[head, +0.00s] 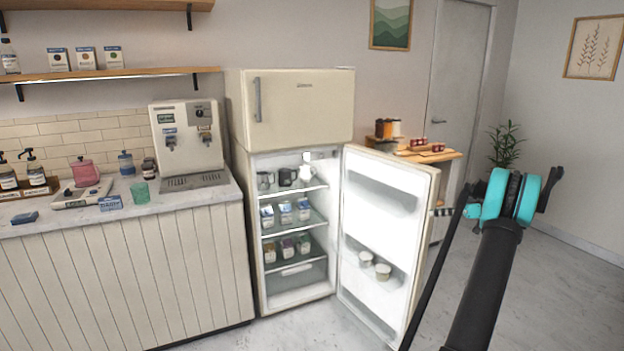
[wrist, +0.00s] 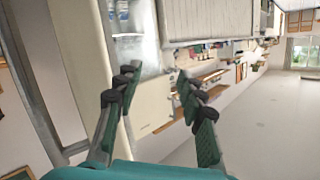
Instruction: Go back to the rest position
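In the wrist view the two dark fingers of my gripper (wrist: 157,76) stand apart, with nothing held between them. I cannot make out the fingers in the head view, where my arm with its teal joint shows at the right. The cream fridge (head: 290,112) stands at the middle of the head view. Its lower door (head: 375,225) is swung wide open to the right, and my arm is to the right of it in the picture. Part of the fridge also shows, turned sideways, in the wrist view (wrist: 90,50).
Mugs, cartons and jars stand on the fridge shelves, and two tubs sit in the door. A counter (head: 120,215) at the left holds a coffee machine (head: 187,140) and a green cup (head: 140,192). A wooden-topped stand (head: 440,155) and a plant (head: 504,148) are behind.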

